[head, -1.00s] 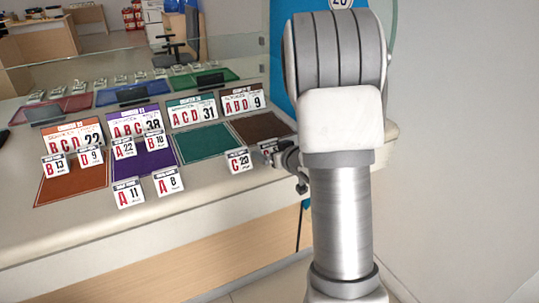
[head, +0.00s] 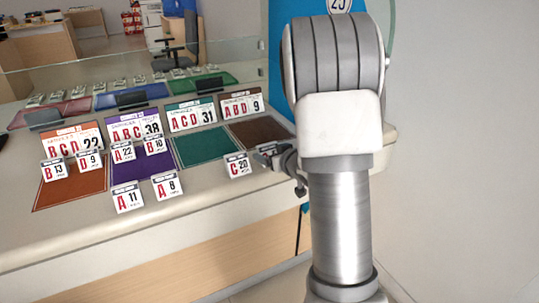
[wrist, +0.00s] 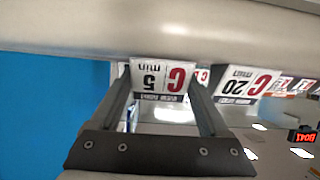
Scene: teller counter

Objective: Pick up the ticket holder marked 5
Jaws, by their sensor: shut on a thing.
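The ticket holder marked C 5 (wrist: 158,75) is a small white card stand with a red C. It appears upside down in the wrist view, between the two fingers of my gripper (wrist: 160,82). The fingers are shut on its sides. In the head view my gripper (head: 272,157) is at the right end of the counter, in front of the brown mat (head: 262,132). There the gripper hides nearly all of the C 5 holder. Whether the holder touches the counter is not clear.
The C 20 holder (head: 237,166) stands close on the left; it also shows in the wrist view (wrist: 243,82). Holders A 8 (head: 167,186) and A 11 (head: 127,197) stand farther left. Large cards line the mats' back edges. A glass screen (head: 160,65) stands behind.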

